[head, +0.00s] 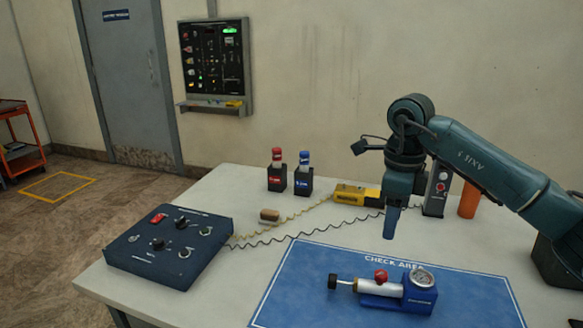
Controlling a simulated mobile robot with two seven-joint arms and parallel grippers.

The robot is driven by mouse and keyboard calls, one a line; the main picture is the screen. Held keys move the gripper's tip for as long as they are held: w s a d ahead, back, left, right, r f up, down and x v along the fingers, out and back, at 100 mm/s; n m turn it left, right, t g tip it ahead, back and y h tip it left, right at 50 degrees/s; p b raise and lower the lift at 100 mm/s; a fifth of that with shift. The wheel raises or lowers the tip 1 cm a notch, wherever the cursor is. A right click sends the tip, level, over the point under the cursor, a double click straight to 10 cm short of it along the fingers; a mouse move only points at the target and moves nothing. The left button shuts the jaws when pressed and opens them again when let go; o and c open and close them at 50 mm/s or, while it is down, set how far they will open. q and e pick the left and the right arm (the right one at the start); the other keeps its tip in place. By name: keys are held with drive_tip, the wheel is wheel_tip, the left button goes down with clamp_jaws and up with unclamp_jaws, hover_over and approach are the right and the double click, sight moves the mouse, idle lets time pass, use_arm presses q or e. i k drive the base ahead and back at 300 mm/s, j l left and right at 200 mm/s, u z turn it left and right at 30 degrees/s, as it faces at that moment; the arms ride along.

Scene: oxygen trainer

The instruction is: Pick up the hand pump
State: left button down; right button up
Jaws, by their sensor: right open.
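The hand pump (378,287) lies on the blue check area mat (300,285) in the front of the table. It has a silver barrel, a black knob at its left end, a red knob on top, a round gauge at its right and a blue base. My right gripper (391,222) points down above the back edge of the mat, apart from the pump and higher than it. It is open and seems empty; one finger mostly hides the other. My left gripper is out of view.
A dark blue control box (170,246) sits at the table's left. Red and blue capped bottles in black holders (303,181), a yellow device (357,193), a grey box with a dial (437,192) and an orange cylinder (469,200) stand behind. Coiled cables cross the middle.

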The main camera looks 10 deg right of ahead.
sight(403, 297)
drive_tip(key=k, duration=1)
